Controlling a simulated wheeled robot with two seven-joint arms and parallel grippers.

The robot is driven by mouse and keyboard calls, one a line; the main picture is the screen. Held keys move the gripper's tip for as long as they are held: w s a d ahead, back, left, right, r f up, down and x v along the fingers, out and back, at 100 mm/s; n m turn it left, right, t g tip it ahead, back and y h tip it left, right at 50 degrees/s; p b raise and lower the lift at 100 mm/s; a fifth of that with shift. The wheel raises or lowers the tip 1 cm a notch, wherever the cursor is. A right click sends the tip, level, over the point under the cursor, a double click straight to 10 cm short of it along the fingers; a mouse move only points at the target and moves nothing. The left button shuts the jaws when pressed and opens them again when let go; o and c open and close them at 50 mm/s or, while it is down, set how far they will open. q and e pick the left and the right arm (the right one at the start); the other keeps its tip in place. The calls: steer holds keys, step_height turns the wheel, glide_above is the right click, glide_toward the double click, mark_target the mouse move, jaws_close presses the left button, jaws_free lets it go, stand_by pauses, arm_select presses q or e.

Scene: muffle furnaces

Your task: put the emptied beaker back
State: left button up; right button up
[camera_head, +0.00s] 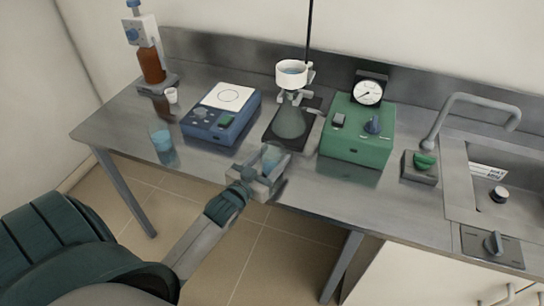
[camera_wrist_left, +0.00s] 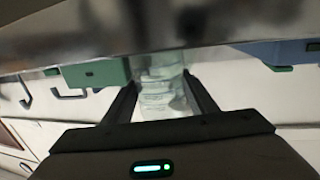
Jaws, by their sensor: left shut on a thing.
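My left gripper (camera_head: 264,174) is shut on a clear glass beaker (camera_head: 272,157) at the front edge of the steel bench. The beaker looks bluish and roughly upright, partly hidden by the fingers. In the left wrist view the beaker (camera_wrist_left: 162,92) shows between the two dark fingers; I cannot tell whether any liquid is left in it. I cannot tell whether its base touches the bench. A second beaker (camera_head: 162,142) with blue content stands at the left front of the bench. My right gripper is not in view.
A blue device (camera_head: 222,116) stands to the left, a green box (camera_head: 356,132) to the right. A brown bottle (camera_head: 151,66) and small white cup (camera_head: 171,95) are further left.

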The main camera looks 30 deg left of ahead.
arm_select(q)
steer(key=shift+f, duration=0.25)
steer(key=o, duration=1.6)
steer(key=shift+o, duration=0.2)
steer(key=shift+r, duration=0.15)
